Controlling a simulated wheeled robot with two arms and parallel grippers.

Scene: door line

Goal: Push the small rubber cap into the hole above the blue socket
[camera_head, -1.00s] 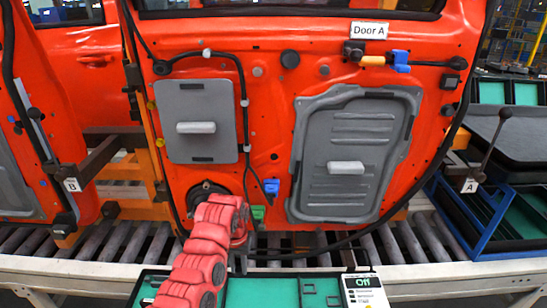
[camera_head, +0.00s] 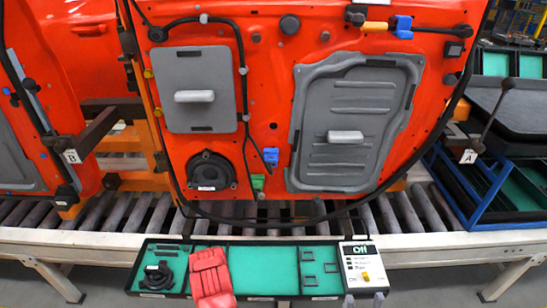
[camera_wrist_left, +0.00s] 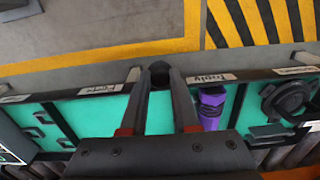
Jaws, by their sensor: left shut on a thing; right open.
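The small dark rubber cap (camera_wrist_left: 160,73) is held between the fingertips of my left gripper (camera_wrist_left: 160,82) in the left wrist view, above the parts tray. In the head view my red left arm hangs over the tray, and its fingers and the cap are hidden. The blue socket (camera_head: 271,155) is on the orange door, right of the black speaker. A small dark spot (camera_head: 274,126), which looks like the hole, is just above it and clear of my arms. My right gripper (camera_head: 363,301) is open at the bottom edge, with only its fingertips showing.
The parts tray (camera_head: 130,285) holds a speaker part, black clips and a purple item (camera_wrist_left: 211,105). A control box reading Off (camera_head: 362,262) stands at its right end. Rollers (camera_head: 330,212) run below the door. A black cable loops along the door's lower edge.

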